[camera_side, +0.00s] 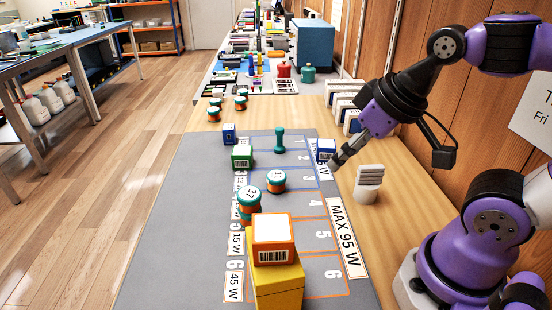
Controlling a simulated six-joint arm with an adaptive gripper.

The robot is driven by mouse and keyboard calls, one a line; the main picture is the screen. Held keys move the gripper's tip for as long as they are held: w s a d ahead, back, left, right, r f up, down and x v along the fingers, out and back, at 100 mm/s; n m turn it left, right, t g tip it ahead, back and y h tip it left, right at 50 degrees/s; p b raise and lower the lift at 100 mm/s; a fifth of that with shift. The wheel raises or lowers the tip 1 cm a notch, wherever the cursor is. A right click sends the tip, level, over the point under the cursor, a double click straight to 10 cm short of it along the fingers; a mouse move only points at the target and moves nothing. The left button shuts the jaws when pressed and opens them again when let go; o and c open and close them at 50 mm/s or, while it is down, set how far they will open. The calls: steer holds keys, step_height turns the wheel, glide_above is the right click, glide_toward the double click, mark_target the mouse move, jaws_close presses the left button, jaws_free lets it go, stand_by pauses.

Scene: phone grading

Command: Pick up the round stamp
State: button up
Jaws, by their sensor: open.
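The round stamp appears to be the green, handled piece (280,141), with a slim neck and a wider base. It stands upright on the grey mat (180,225), near the far end by lane 1. My gripper (341,160) hangs right of the stamp, at the mat's right edge, pointing down and left. It is open, and nothing shows between its fingers. A blue cube (325,150) sits right beside the fingertips, between them and the stamp; I cannot tell whether they touch it.
A green cube (242,156), a small blue cube (229,133), round green-and-orange pieces (276,181) and a yellow box (277,285) with an orange-and-white cube (273,236) stand on the mat. A pale stacked block (368,184) stands right of it. The mat's left side is clear.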

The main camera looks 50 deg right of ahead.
steer(key=m+h, duration=0.1)
steer(key=m, duration=0.1)
glide_above(283, 132)
steer(key=s+a, duration=0.1)
steer(key=s, duration=0.3)
step_height(283, 132, down, 5)
steer(key=x, duration=0.4)
steer(key=d+x, duration=0.1)
steer(key=x, duration=0.4)
steer(key=a+x, duration=0.1)
steer(key=x, duration=0.1)
steer(key=shift+d+f, duration=0.1)
steer(key=shift+f, duration=0.25)
jaws_close()
